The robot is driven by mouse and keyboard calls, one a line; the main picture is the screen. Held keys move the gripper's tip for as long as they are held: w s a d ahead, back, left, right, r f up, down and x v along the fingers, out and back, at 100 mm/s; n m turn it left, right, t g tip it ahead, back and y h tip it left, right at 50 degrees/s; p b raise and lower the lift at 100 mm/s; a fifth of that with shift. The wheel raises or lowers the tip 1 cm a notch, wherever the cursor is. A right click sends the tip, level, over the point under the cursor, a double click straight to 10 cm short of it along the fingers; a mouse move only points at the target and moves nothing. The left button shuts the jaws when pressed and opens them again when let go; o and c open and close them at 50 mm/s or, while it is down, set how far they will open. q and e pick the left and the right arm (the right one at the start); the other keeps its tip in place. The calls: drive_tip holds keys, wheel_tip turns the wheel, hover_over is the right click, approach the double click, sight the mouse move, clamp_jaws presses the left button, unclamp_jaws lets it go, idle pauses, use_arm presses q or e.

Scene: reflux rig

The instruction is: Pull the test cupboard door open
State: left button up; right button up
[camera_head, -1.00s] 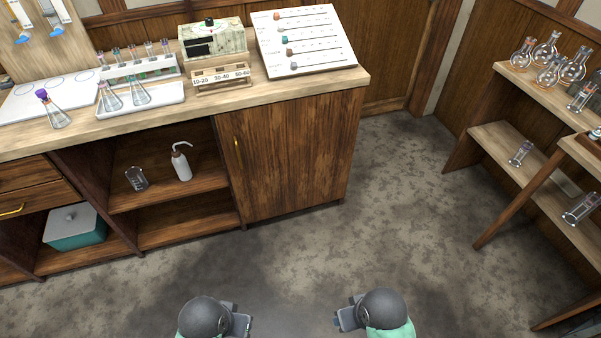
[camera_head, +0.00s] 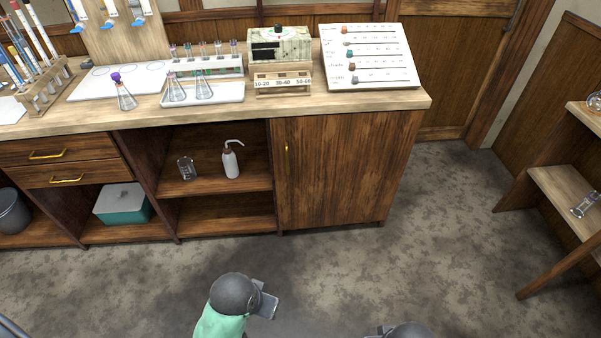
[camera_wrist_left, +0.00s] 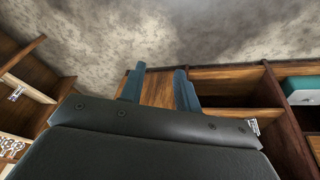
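The cupboard door (camera_head: 345,175) is a brown wooden panel under the right end of the bench. It looks shut. Its thin brass upright handle (camera_head: 287,161) is near the door's left edge. My left gripper (camera_head: 268,300) is over the floor in front of the cupboard, well apart from the handle. In the left wrist view its two fingers (camera_wrist_left: 159,88) are spread with nothing between them, and the door (camera_wrist_left: 158,93) shows beyond. The handle cannot be made out there. My right gripper (camera_head: 378,331) is at the bottom edge, mostly cut off; its fingers are not clear.
Open shelves left of the door hold a beaker (camera_head: 187,168) and a wash bottle (camera_head: 230,160). The bench top (camera_head: 220,115) carries flasks, racks and a white board (camera_head: 368,58). A wooden shelf (camera_head: 570,200) stands at the right. The floor (camera_head: 330,265) before the door is clear.

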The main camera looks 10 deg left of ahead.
use_arm(q)
drive_tip(key=w+r+t+b, duration=0.1)
drive_tip(key=w+t+b, duration=0.1)
drive_tip(key=w, duration=0.8)
drive_tip(key=m+t+y+b, duration=0.4)
drive_tip(key=m+t, duration=0.9)
drive_tip(key=m, duration=2)
approach(287, 163)
drive_tip(key=w+h, duration=0.1)
drive_tip(key=shift+w+a+r+b, duration=0.1)
drive_tip(key=shift+w+a+b, duration=0.1)
drive_tip(key=shift+w, duration=1.1)
drive_tip(key=shift+w+a+b, duration=0.1)
drive_tip(key=shift+w+a, duration=0.05)
drive_tip(key=shift+w, duration=1.15)
drive_tip(key=shift+w+a+r+b, duration=0.1)
drive_tip(key=shift+w+a, duration=0.1)
drive_tip(key=shift+w, duration=1.1)
use_arm(e)
drive_tip(key=w+a+f+t+y, duration=0.1)
drive_tip(key=a+f, duration=0.3)
drive_tip(key=f, duration=0.6)
drive_tip(key=w+a+f+t+y, duration=0.1)
drive_tip(key=w+a+f+t, duration=0.1)
drive_tip(key=f, duration=0.9)
drive_tip(key=shift+w+a, duration=0.5)
drive_tip(key=shift+a, duration=0.7)
